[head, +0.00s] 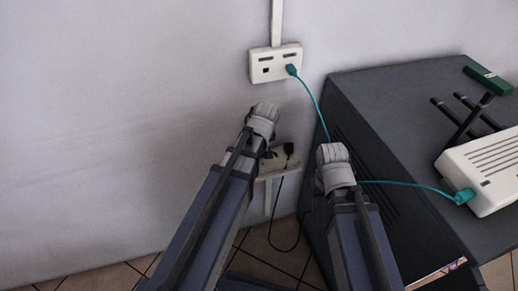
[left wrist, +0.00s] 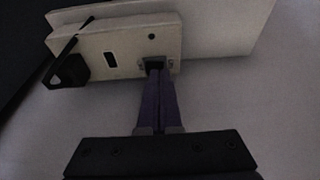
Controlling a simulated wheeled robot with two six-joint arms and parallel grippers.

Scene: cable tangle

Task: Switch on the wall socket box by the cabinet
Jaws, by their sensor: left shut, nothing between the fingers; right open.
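The wall socket box (head: 291,160) is a pale box low on the wall beside the dark cabinet, partly hidden behind my left arm. In the left wrist view the box (left wrist: 105,50) has a black plug (left wrist: 70,70) at one end, a dark slot and a small round dot. My left gripper (left wrist: 154,72) is shut and empty. Its fingertips are at a small square switch on the box's edge; I cannot tell whether they touch or press it. My right gripper (head: 333,154) is open, in front of the cabinet's side, apart from the box.
The dark cabinet (head: 395,100) stands at right with a white device (head: 485,170) on top. A teal cable (head: 312,100) runs from an upper wall box (head: 275,64) down behind my right gripper towards the device. A black cord (head: 272,225) hangs below the socket box.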

